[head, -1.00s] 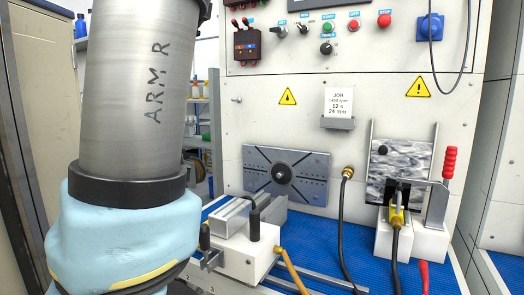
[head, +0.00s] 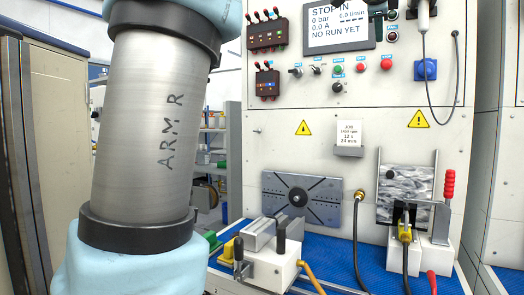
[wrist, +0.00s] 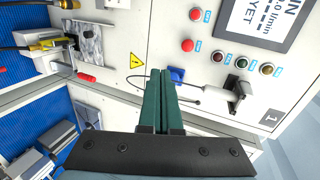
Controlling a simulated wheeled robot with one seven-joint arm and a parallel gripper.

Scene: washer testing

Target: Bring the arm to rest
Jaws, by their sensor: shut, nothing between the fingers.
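My arm's grey link (head: 150,130), marked ARM R, fills the left of the head view, with pale blue joint covers above and below it. It leans slightly, its top to the right. My gripper (wrist: 164,72) shows in the wrist view as two green fingers lying side by side, closed and empty. They point toward the white panel, over its blue socket (wrist: 177,75) in that picture. I cannot tell the gap between the fingertips and the panel. I cannot make out my gripper surely in the head view.
The white test panel (head: 270,120) carries switches and a display (head: 338,27). A slotted plate (head: 302,198), a white fixture (head: 265,268) and a clamp with a red handle (head: 449,185) stand at the blue bench (head: 345,255). Shelves are behind my arm.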

